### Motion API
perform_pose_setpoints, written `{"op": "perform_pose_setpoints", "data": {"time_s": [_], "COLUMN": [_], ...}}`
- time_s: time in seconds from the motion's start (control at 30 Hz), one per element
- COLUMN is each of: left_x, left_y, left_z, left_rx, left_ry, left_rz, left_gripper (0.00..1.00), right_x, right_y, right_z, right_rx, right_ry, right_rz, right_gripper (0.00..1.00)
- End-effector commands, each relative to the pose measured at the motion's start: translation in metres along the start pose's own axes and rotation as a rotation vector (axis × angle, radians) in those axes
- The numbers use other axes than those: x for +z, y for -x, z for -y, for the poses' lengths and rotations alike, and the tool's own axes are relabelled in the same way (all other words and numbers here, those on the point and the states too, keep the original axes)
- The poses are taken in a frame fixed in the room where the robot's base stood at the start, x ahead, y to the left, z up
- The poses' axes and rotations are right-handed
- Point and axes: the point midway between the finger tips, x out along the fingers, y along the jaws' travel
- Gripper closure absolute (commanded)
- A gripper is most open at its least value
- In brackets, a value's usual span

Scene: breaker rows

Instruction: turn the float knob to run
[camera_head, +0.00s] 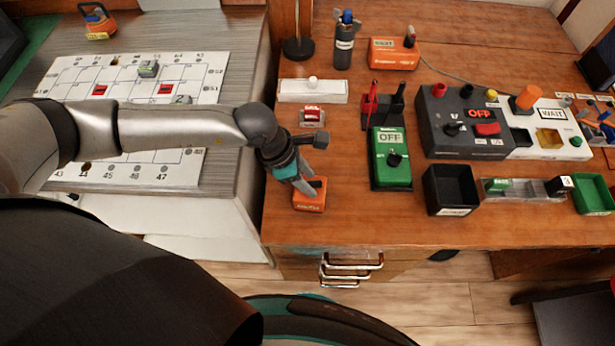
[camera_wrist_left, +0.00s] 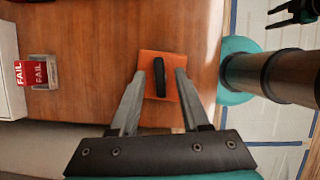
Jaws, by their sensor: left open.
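The float knob is a black bar-shaped knob (camera_wrist_left: 160,77) on a small orange box (camera_wrist_left: 148,95) in the left wrist view. In the head view the orange box (camera_head: 312,203) sits near the front left of the wooden desk, partly hidden by my gripper. My left gripper (camera_head: 308,187) reaches down over the box. In the left wrist view its two grey fingers (camera_wrist_left: 159,72) are open, one on each side of the knob, with gaps between. I cannot tell how deep the fingertips reach. The knob's markings are too small or hidden to read.
A red-topped block (camera_head: 312,115) lies behind the orange box. A green box reading OFF (camera_head: 390,160) and a black tray (camera_head: 450,190) stand to the right. A white numbered board (camera_head: 215,75) lies at left. The desk's front edge is close to the orange box.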

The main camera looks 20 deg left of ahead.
Motion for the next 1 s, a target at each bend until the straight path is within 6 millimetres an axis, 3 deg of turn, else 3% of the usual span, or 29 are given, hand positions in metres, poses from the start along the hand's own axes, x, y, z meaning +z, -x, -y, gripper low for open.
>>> {"op": "perform_pose_setpoints", "data": {"time_s": [0.2,0.6,1.0], "left_x": [0.0,0.0,0.0], "left_y": [0.0,0.0003,0.0003], "left_z": [0.0001,0.0,0.0], "left_rx": [0.0,0.0,-0.001], "left_ry": [0.0,0.0,-0.001], "left_rz": [0.0,0.0,0.0], "left_gripper": [0.56,1.0,1.0], "right_x": [0.0,0.0,0.0], "right_y": [0.0001,0.0001,0.0], "right_z": [0.0,0.0002,0.0003], "right_rx": [0.0,0.0,-0.001], "right_ry": [0.0,0.001,0.001], "right_rz": [0.0,0.0,0.0], "right_gripper": [0.5,0.5,0.5]}}
